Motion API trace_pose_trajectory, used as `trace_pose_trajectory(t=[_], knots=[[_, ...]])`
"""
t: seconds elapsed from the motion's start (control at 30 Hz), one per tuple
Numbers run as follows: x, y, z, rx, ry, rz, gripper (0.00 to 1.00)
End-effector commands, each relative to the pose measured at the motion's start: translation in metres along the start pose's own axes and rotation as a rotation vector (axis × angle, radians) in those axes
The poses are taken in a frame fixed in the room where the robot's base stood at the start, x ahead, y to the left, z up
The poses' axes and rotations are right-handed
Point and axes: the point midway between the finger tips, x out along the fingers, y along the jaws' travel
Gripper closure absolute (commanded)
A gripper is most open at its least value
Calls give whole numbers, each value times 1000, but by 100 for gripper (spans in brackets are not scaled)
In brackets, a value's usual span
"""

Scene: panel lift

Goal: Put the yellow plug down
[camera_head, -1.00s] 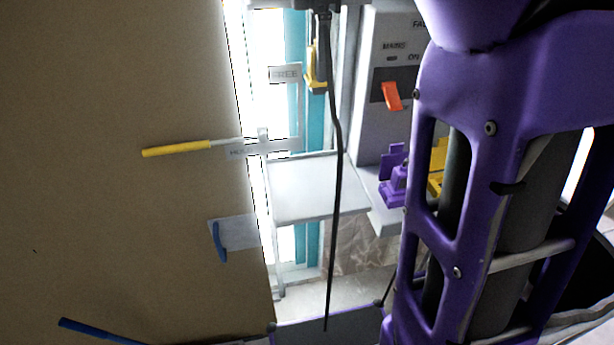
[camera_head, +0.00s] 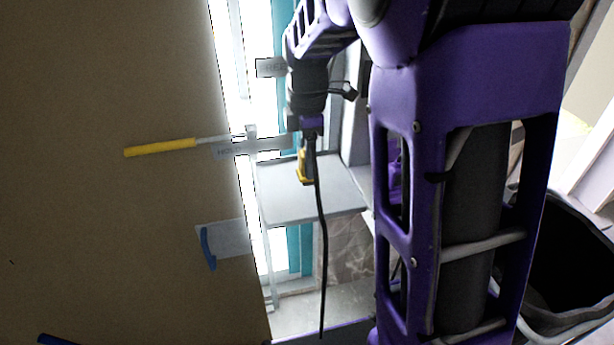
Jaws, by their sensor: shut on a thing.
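My gripper (camera_head: 311,134) is in the upper middle of the head view, pointing down, shut on the yellow plug (camera_head: 303,168). The plug hangs below the jaws, with a black cable (camera_head: 322,250) running down from it. In the picture the plug lies over the back part of a pale grey shelf (camera_head: 285,205). I cannot tell whether it touches the shelf. My forearm hides part of the jaws' surroundings.
A large brown panel (camera_head: 90,230) fills the left. A yellow-handled lever (camera_head: 160,147) and a blue handle (camera_head: 208,248) stand out by its edge. A purple part (camera_head: 395,175) shows partly behind my arm. A black bin (camera_head: 575,265) is at right.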

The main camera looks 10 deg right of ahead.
Motion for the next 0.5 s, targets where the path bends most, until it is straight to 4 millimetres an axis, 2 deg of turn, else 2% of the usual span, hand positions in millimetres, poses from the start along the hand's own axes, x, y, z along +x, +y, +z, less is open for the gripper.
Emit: trace_pose_trajectory(t=[0.27, 0.5], knots=[[37, 0, 0, 0, -1, -3, 100], [40, 0, 0, 1, -1, 1, 100]])
